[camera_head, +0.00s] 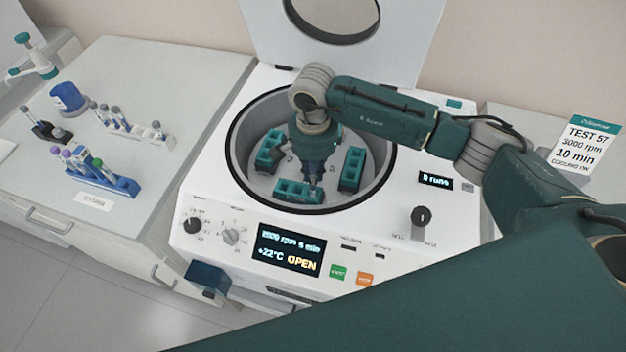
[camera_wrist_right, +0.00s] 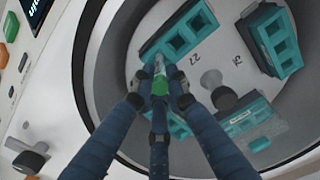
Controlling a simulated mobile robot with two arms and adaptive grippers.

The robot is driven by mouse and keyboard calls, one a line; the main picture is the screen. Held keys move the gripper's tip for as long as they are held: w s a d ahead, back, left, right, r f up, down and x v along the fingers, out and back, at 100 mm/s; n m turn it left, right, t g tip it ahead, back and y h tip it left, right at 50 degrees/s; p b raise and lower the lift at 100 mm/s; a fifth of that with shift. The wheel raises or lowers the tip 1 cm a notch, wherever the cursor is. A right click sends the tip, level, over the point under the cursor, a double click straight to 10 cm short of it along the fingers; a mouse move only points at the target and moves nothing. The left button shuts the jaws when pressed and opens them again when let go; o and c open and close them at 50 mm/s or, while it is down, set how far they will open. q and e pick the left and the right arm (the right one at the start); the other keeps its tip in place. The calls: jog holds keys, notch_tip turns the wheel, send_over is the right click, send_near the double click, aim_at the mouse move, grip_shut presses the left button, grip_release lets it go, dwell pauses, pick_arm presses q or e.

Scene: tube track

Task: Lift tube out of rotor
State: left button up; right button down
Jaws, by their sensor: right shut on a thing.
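My right gripper (camera_head: 314,184) reaches down into the open centrifuge's rotor bowl. In the right wrist view its fingers (camera_wrist_right: 160,88) are closed around a tube with a green cap (camera_wrist_right: 160,85). The tube's pale body (camera_wrist_right: 158,64) points toward a teal rotor bucket (camera_wrist_right: 178,36). I cannot tell whether its lower end is still inside a slot. The rotor carries more teal buckets, one at the front (camera_head: 298,193), one at the right (camera_head: 352,169) and one at the left (camera_head: 269,150). My left gripper does not show.
The bowl's dark rim (camera_head: 238,185) surrounds the rotor closely. The raised lid (camera_head: 345,45) stands behind. A blue rack (camera_head: 112,183) with several tubes and a white rack (camera_head: 150,132) stand on the left counter. A test card (camera_head: 588,145) is at right.

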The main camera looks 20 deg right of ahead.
notch_tip(320, 180, up, 16)
jog(key=p, duration=0.5)
jog(key=shift+p, duration=0.3)
jog(key=shift+r+p, duration=0.45)
jog(key=shift+r, duration=1.5)
